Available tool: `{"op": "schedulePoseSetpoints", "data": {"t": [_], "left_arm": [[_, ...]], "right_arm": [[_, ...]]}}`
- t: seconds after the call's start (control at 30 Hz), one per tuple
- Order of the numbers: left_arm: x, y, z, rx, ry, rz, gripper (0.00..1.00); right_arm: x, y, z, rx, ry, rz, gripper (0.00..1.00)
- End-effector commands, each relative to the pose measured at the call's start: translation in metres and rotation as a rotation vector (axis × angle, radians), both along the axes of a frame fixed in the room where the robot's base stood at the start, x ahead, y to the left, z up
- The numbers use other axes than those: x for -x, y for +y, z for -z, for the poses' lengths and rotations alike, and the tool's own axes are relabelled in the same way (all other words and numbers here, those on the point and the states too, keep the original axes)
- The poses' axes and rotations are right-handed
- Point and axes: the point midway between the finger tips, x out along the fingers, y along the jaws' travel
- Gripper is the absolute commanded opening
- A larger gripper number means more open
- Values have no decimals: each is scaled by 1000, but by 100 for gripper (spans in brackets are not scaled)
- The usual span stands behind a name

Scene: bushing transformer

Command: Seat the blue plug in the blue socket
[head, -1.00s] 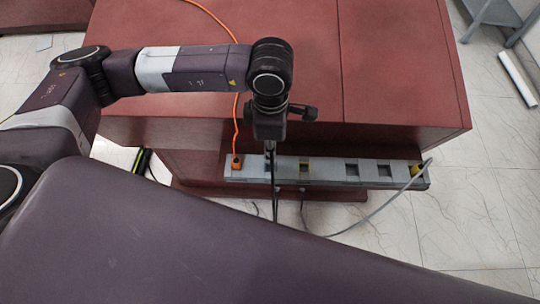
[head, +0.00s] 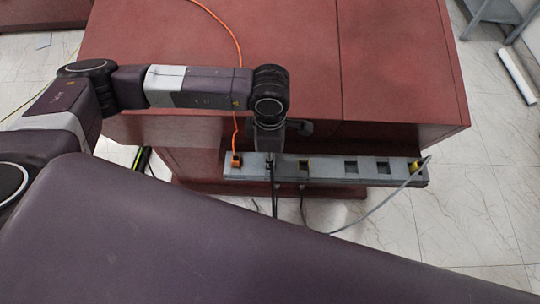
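My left gripper (head: 269,160) points down at the grey socket strip (head: 326,172), just right of an orange plug (head: 236,160). Its wrist hides its fingers, so I cannot tell whether it is open or shut. A dark cable hangs down below it. I cannot make out the blue plug or the blue socket; the gripper covers part of the strip. My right gripper is not in view.
The strip runs along the front of a dark red cabinet (head: 400,60). An orange cable (head: 225,25) crosses the cabinet top. A yellow plug (head: 415,167) with a grey cable (head: 380,208) is at the strip's right end. Pale tiled floor (head: 490,180) lies right of the cabinet.

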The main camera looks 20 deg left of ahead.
Motion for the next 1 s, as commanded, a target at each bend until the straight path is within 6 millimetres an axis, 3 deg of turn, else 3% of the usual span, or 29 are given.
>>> {"op": "schedulePoseSetpoints", "data": {"t": [0.47,1.0], "left_arm": [[-1,0,-7,1,-1,0,32],[0,0,-109,0,-3,1,32]], "right_arm": [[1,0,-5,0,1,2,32],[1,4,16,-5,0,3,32]]}}
